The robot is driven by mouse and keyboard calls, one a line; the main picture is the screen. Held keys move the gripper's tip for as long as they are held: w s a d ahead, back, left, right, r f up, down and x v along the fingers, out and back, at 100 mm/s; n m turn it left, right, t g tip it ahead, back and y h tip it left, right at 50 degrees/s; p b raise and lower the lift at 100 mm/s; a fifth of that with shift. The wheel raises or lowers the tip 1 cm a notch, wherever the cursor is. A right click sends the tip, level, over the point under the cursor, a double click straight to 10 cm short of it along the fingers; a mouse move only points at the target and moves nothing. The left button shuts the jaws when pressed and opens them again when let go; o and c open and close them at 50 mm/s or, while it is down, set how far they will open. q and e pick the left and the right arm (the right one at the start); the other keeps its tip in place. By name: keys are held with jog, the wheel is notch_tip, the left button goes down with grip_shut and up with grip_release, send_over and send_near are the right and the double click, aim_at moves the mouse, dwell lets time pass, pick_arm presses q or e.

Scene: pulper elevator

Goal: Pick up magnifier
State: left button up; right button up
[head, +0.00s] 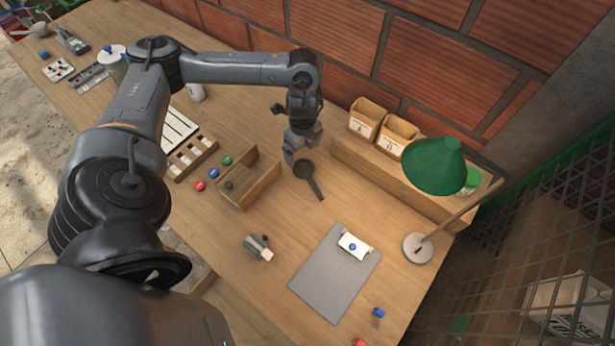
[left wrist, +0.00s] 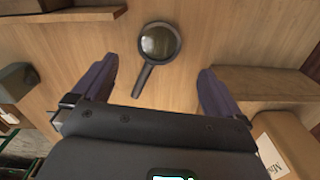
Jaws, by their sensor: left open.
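The magnifier (head: 308,174) lies flat on the wooden table, with a dark round rim and a dark handle pointing toward the front right. It also shows in the left wrist view (left wrist: 157,50), upper middle, its handle pointing down toward my gripper. My left gripper (head: 301,150) is over the table just behind the magnifier's round end in the head view. In the left wrist view its two fingers (left wrist: 155,85) are spread wide, with the handle between them and nothing gripped. The gap in height is hard to tell. My right gripper is not in view.
A wooden shelf (head: 385,180) with small boxes (head: 367,118) stands right of the gripper. A wooden corner piece (head: 252,187) stands left of the magnifier. A green lamp (head: 435,167) and a grey mat (head: 325,285) are nearer the right front. Table around the handle is clear.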

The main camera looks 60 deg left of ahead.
aim_at(304, 168)
pick_arm(q)
jog(key=shift+d+f+b, duration=0.15)
jog(key=shift+f+b, duration=0.45)
jog(key=shift+f, duration=3.55)
jog(key=c, duration=1.1)
